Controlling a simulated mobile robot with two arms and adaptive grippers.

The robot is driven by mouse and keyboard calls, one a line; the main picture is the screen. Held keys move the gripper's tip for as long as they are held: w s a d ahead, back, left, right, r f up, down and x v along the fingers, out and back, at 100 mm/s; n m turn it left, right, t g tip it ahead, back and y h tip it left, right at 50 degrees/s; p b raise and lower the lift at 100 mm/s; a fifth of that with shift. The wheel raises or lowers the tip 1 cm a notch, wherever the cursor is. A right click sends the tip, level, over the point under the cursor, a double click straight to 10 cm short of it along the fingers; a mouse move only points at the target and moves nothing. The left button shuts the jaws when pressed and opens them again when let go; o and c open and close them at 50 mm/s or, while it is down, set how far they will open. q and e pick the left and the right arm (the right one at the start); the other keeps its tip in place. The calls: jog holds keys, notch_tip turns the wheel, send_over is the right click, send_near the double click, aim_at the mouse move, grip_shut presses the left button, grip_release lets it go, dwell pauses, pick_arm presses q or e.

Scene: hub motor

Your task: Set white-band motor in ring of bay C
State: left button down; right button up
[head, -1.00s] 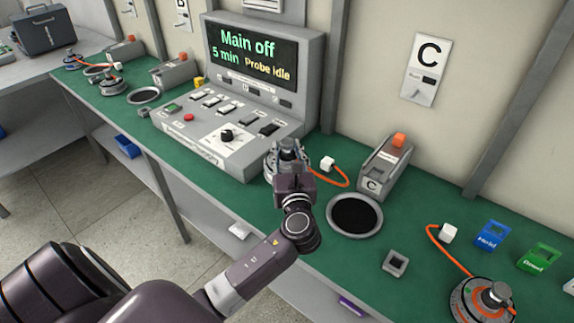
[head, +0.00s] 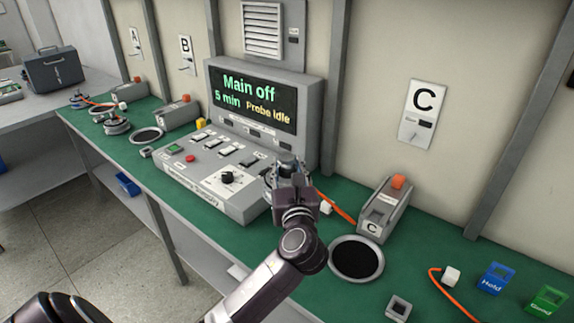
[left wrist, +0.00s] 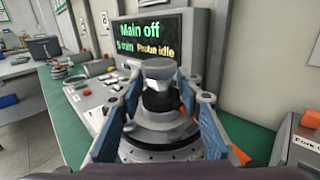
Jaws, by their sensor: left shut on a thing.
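My left gripper (head: 287,168) is shut on a hub motor, whose grey rim (head: 268,180) shows beside the fingers. In the left wrist view the motor (left wrist: 160,130) stands upright between the blue-padded fingers, with a grey cap and dark neck. The bay C ring (head: 357,259) lies to the right and nearer, dark inside and empty. My right gripper is out of view.
The bay C block (head: 384,208) with an orange knob stands behind the ring. The console (head: 235,170) reads "Main off". A small square socket (head: 398,308), another white plug (head: 450,276), blue Hold (head: 495,279) and green Good (head: 546,301) holders are at right.

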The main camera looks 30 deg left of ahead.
pick_arm(q)
jog(key=shift+d+r, duration=0.1)
jog(key=shift+r, duration=0.25)
jog(key=shift+w+d, duration=0.15)
jog(key=shift+d, duration=0.4)
jog(key=w+d+p, duration=0.1)
jog(key=w+d, duration=0.1)
jog(key=d, duration=0.7)
jog(key=w+d+p, duration=0.1)
jog(key=w+d, duration=0.1)
jog(key=d, duration=0.8)
jog(key=shift+d, duration=0.2)
jog(key=shift+f, duration=0.1)
notch_tip(320, 180, down, 14)
jog(key=b, duration=0.7)
jog(key=shift+f, duration=0.2)
dwell(0.3)
